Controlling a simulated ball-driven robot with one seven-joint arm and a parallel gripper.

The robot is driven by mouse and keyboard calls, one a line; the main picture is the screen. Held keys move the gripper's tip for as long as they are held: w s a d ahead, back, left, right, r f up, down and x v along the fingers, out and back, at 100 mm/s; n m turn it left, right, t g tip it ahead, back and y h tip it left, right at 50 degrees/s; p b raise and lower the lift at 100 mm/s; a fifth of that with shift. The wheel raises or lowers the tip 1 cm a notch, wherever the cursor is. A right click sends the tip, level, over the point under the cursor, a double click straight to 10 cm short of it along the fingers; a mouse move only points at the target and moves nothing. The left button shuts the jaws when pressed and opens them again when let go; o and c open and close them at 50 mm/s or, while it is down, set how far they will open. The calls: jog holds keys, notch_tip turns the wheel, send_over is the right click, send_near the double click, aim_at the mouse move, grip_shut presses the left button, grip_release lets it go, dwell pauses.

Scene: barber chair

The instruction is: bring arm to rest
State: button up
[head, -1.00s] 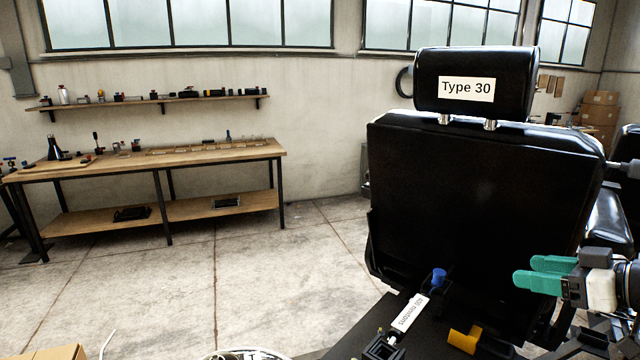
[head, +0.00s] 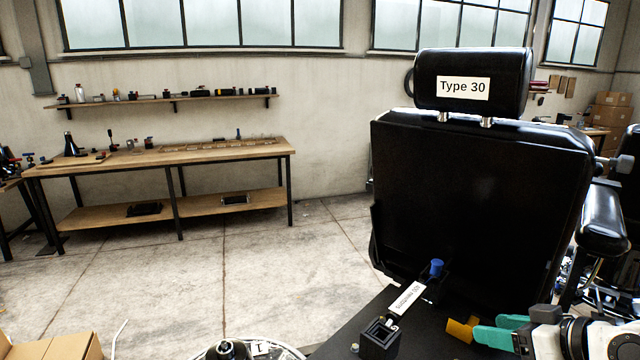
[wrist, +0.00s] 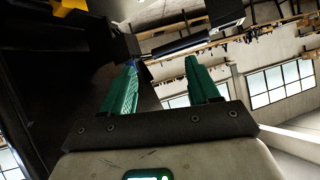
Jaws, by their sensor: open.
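My gripper (head: 490,330) is at the lower right of the head view, its green fingers pointing left and apart, with nothing between them. The wrist view also shows the two green fingers (wrist: 160,90) spread and empty. The black barber chair back (head: 475,200) stands behind and above my gripper, with a headrest labelled "Type 30" (head: 505,75) on top. A yellow piece (head: 460,330) lies just left of the fingertips in the head view; I cannot tell whether they touch.
A dark surface below the chair back carries a labelled part with a blue knob (head: 437,267) and a black square holder (head: 380,340). A wooden workbench (head: 165,155) stands at the far wall. Cardboard boxes (head: 55,345) are at lower left. The floor between is clear.

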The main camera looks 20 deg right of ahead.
jog(key=s+a+f+m+g+h, duration=0.1)
jog(key=s+a+f+g, duration=0.35)
jog(key=a+f, duration=0.75)
jog(key=s+a+f+g+h, duration=0.1)
jog(key=s+a+f+h, duration=0.15)
jog(key=s+f, duration=0.7)
jog(key=s+d+f+m+g+b, duration=0.1)
jog(key=s+f+g+b, duration=0.3)
jog(key=s+f+b, duration=0.6)
notch_tip(320, 180, down, 4)
jog(key=shift+s+f, duration=0.1)
jog(key=shift+s, duration=0.95)
